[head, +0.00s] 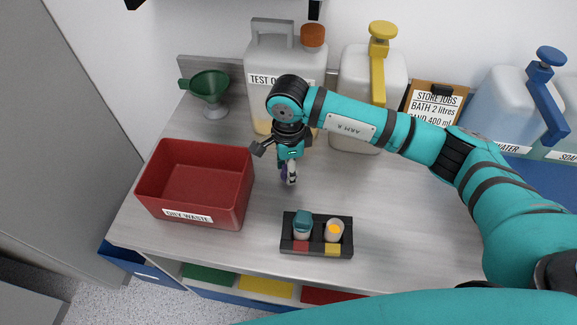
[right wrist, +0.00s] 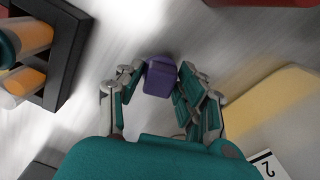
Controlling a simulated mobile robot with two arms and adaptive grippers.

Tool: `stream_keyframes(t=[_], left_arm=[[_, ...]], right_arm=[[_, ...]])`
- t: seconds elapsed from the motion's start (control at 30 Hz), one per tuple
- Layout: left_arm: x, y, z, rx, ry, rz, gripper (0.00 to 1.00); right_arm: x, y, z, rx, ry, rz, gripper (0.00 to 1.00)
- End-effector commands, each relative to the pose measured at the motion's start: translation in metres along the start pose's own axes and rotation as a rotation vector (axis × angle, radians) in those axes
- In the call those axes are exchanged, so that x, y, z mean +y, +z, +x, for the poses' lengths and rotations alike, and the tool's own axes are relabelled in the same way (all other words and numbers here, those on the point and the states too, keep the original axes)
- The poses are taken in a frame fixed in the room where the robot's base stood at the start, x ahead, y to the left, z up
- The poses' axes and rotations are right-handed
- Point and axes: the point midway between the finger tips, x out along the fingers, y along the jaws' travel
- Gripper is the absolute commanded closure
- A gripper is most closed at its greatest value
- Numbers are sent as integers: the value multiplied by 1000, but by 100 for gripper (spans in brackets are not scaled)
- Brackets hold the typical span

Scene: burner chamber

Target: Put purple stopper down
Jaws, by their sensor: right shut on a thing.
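The purple stopper (right wrist: 160,78) is between the fingertips of my right gripper (right wrist: 161,86) in the right wrist view. In the head view the stopper (head: 283,170) is mostly hidden behind the fingers. My right gripper (head: 288,172) is shut on it, pointing down over the grey worktop (head: 400,217). I cannot tell whether the stopper touches the worktop. My left gripper is not in view.
A red dry waste bin (head: 243,205) stands left of my gripper. A black rack (head: 317,247) with two vials is in front. A test jug (head: 262,70), a yellow-handled jug (head: 350,75) and a green funnel (head: 209,86) stand behind. The worktop right of the rack is clear.

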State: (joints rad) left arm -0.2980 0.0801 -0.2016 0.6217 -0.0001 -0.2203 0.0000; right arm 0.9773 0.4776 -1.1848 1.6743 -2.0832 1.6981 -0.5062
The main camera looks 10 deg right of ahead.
Motion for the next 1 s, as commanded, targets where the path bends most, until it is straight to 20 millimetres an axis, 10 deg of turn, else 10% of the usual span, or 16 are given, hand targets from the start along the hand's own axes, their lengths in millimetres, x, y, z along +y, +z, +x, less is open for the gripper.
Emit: stream_keyframes(t=[0.43, 0.47, 0.63, 1.0], left_arm=[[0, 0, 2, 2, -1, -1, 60], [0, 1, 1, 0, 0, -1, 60], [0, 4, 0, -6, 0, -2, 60], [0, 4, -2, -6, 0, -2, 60]], right_arm=[[0, 0, 13, -1, -1, -1, 80], [0, 0, 12, -1, -1, -1, 61], [0, 0, 11, -1, -1, -1, 40], [-1, 0, 5, -1, -3, -1, 40]])
